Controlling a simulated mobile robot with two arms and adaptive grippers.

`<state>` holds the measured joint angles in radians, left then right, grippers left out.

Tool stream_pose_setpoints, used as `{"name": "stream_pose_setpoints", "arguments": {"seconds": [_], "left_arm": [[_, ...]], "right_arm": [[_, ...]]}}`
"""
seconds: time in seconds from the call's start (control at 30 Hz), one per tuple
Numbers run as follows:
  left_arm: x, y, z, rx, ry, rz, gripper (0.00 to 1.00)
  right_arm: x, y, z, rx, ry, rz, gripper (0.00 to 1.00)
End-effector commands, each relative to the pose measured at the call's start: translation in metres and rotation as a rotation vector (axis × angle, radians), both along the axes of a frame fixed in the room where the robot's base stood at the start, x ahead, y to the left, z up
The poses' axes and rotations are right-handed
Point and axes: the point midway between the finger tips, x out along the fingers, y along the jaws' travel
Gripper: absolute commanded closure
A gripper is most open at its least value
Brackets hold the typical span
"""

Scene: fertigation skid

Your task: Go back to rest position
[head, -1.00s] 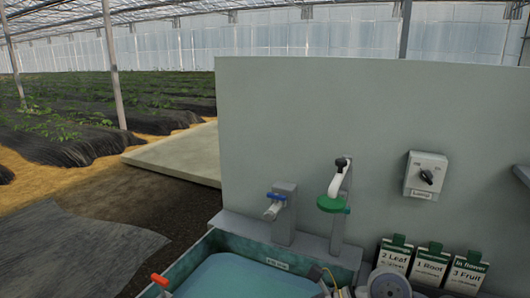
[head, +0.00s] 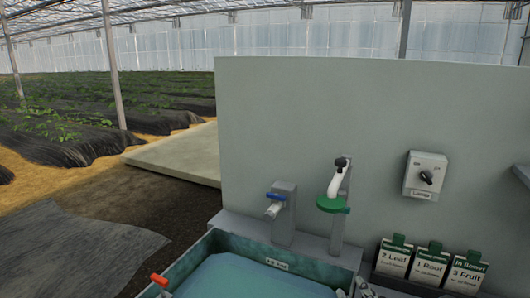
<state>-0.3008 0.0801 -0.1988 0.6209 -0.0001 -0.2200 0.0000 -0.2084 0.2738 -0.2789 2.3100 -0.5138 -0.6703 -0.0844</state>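Neither of my grippers shows clearly in the head view. A small grey piece (head: 364,288) shows at the bottom edge, right of the tank; I cannot tell whether it is a fixture or part of my arm. The tank (head: 195,254) holds blue-green liquid (head: 245,278) and is cut off by the bottom edge. Behind it stand a tap with a blue handle (head: 275,196) and a white curved spout (head: 336,180) with a green collar (head: 331,205).
A grey panel (head: 290,115) stands behind the skid and carries a switch box (head: 425,170) with a black knob. Cards marked Leaf (head: 394,258), Root (head: 430,265) and Fruit (head: 467,271) stand at right. An orange handle (head: 159,280) is on the tank's left. Open ground lies left.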

Motion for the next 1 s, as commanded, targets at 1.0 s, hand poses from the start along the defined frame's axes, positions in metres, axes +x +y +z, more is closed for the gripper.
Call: {"name": "stream_pose_setpoints", "arguments": {"seconds": [1.0], "left_arm": [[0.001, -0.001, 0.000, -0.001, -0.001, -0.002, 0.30]], "right_arm": [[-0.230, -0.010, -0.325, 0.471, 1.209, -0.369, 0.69]]}}
